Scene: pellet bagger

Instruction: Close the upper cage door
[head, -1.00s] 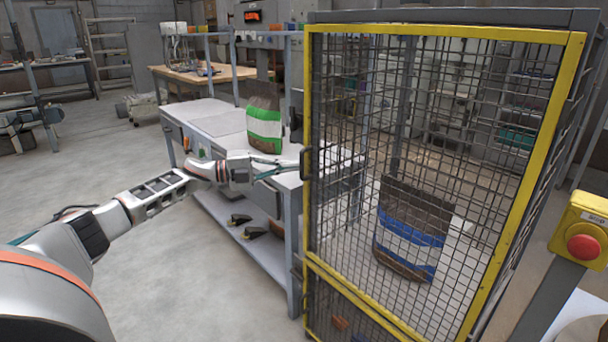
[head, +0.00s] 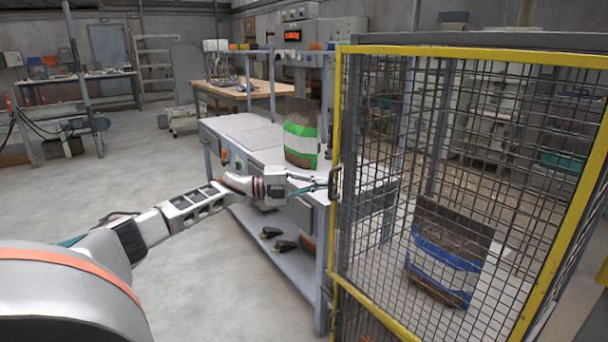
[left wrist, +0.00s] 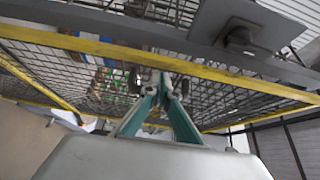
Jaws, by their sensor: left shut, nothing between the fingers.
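The upper cage door is a yellow-framed panel of dark wire mesh (head: 341,120) on the right of the head view. It looks in line with the cage front; I cannot tell whether it is fully shut. Its dark handle (head: 335,183) is on its left edge. My left gripper (head: 322,185) is shut and empty, with its tips close beside the handle; contact is unclear. In the left wrist view, the teal fingers (left wrist: 164,82) meet at the tips in front of yellow bars (left wrist: 215,72) and mesh. My right gripper is not in view.
Behind the mesh stands a brown bag with blue and white bands (head: 440,255). A green-banded bag (head: 301,135) stands on the grey workbench (head: 240,130) behind my left arm. Two dark items lie on its lower shelf (head: 265,255). Open floor (head: 90,200) lies to the left.

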